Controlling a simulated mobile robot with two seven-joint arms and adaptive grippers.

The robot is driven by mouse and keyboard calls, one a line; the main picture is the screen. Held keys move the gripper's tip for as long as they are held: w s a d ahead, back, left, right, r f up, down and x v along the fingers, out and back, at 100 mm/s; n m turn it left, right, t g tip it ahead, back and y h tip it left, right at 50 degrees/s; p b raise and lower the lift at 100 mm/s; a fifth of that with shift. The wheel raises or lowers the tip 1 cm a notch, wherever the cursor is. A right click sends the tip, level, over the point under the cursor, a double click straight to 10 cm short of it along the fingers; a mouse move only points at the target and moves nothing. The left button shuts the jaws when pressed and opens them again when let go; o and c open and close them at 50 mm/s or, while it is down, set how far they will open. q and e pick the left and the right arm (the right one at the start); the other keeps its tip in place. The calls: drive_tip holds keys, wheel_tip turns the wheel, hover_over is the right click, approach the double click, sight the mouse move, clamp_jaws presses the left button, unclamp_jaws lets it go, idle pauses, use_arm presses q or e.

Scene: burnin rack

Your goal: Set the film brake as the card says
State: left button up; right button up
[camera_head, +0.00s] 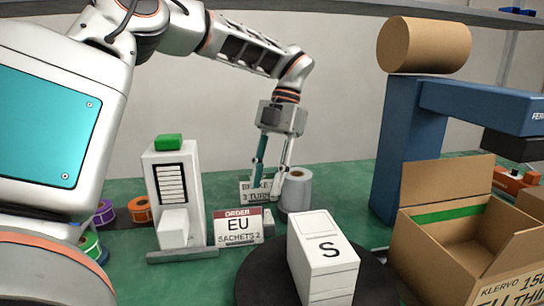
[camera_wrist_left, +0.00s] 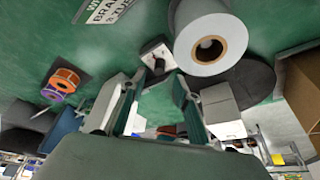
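The white card (camera_head: 250,194) stands at the back of the green table; its text, partly covered by my gripper, reads like "BRAKE 1 TURN". It also shows at the top of the left wrist view (camera_wrist_left: 106,12). The white film roll (camera_head: 298,191) stands upright just right of it. A small pale knob on a dark square base (camera_wrist_left: 157,54), apparently the film brake, lies beside the roll in the left wrist view. My left gripper (camera_head: 268,182) points down there, its fingers apart, the knob between or just beyond the tips. The right gripper is not in view.
A white printer-like box with a green top (camera_head: 173,195), an order sign "EU SACHETS 2" (camera_head: 238,228) and a white "S" box on a dark disc (camera_head: 324,255) stand nearer. An open carton (camera_head: 430,240) and a blue machine column (camera_head: 405,145) are at right. Coloured reels (camera_head: 140,210) lie left.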

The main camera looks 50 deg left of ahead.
use_arm(q)
drive_tip(key=v, duration=0.6)
drive_tip(key=shift+r, duration=0.15)
drive_tip(key=shift+w+a, duration=0.1)
drive_tip(key=n+t+h, duration=0.3)
drive_tip(key=n, duration=0.8)
approach(259, 205)
drive_tip(key=x, duration=0.2)
drive_tip(key=shift+f+b, duration=0.3)
drive_tip(key=shift+b, duration=0.1)
drive_tip(key=shift+g, duration=0.3)
drive_tip(key=b+x, duration=0.1)
drive_tip(key=x, duration=0.5)
drive_tip(key=shift+w, duration=0.1)
drive_tip(key=shift+d+f, duration=0.3)
drive_tip(key=shift+f, duration=0.1)
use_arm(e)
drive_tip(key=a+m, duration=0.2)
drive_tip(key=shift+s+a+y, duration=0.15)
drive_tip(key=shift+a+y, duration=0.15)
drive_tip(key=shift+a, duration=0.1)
use_arm(q)
clamp_jaws()
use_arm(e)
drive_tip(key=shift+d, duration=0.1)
